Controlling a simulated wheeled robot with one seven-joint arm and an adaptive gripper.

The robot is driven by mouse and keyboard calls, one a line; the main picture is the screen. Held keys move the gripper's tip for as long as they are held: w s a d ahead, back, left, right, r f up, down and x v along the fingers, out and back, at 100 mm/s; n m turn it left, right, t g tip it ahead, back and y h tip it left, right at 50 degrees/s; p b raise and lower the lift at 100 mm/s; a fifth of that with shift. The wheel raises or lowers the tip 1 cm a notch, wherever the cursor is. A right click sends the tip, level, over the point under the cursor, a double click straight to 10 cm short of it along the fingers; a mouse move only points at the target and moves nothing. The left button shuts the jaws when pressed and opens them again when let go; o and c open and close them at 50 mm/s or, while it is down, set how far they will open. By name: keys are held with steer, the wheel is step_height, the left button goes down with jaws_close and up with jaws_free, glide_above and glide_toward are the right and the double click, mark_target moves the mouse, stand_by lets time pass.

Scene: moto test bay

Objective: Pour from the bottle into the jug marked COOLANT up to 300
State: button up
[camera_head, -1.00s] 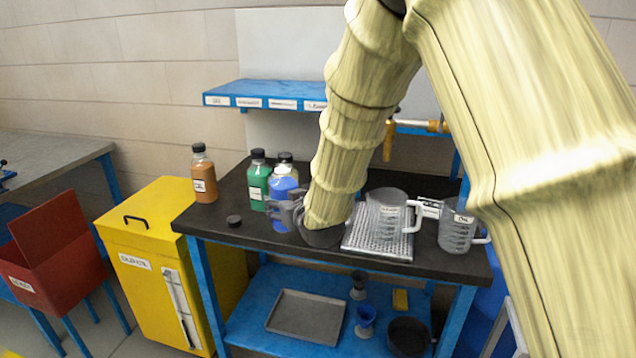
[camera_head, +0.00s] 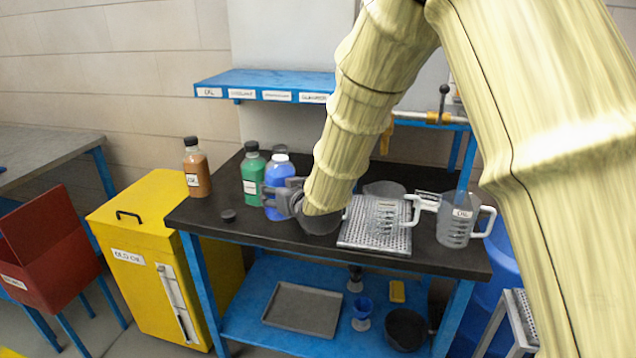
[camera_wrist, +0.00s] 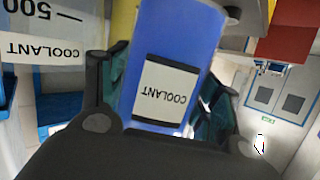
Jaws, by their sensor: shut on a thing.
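My gripper (camera_head: 283,197) is shut on a blue bottle (camera_head: 278,176) with a white top. In the wrist view the blue bottle (camera_wrist: 178,45) fills the space between the fingers, and its COOLANT label shows upside down. A clear jug (camera_head: 387,216) with a white handle stands on a perforated metal tray, right of my gripper. A clear jug marked COOLANT (camera_wrist: 45,48), with a 500 mark, also shows at the upper left of the wrist view. The level inside it cannot be read. My arm covers part of the bench between bottle and jug.
A clear jug marked OIL (camera_head: 456,222) stands right of the tray (camera_head: 372,243). A green bottle (camera_head: 252,176) is close left of the blue one, with a brown bottle (camera_head: 196,170) farther left. A black cap (camera_head: 228,215) lies on the bench. A blue shelf (camera_head: 262,86) is behind.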

mark_target(280, 180)
steer(key=shift+r+m, duration=0.25)
steer(key=shift+m, duration=0.15)
steer(key=shift+r+m+y+p, duration=0.5)
steer(key=shift+r+m+p, duration=0.25)
steer(key=shift+r, duration=0.2)
steer(key=shift+f, duration=0.2)
steer(key=shift+m+y, duration=0.3)
steer(key=shift+m, duration=0.25)
steer(key=shift+d+r+m+y, duration=0.15)
steer(key=shift+r+m+y, duration=0.25)
steer(key=shift+r+m, duration=0.25)
steer(key=shift+w+f, duration=0.1)
steer(key=shift+f, duration=0.05)
steer(key=shift+f+m, duration=0.15)
steer(key=shift+m, duration=0.1)
steer(key=shift+a+f, duration=0.2)
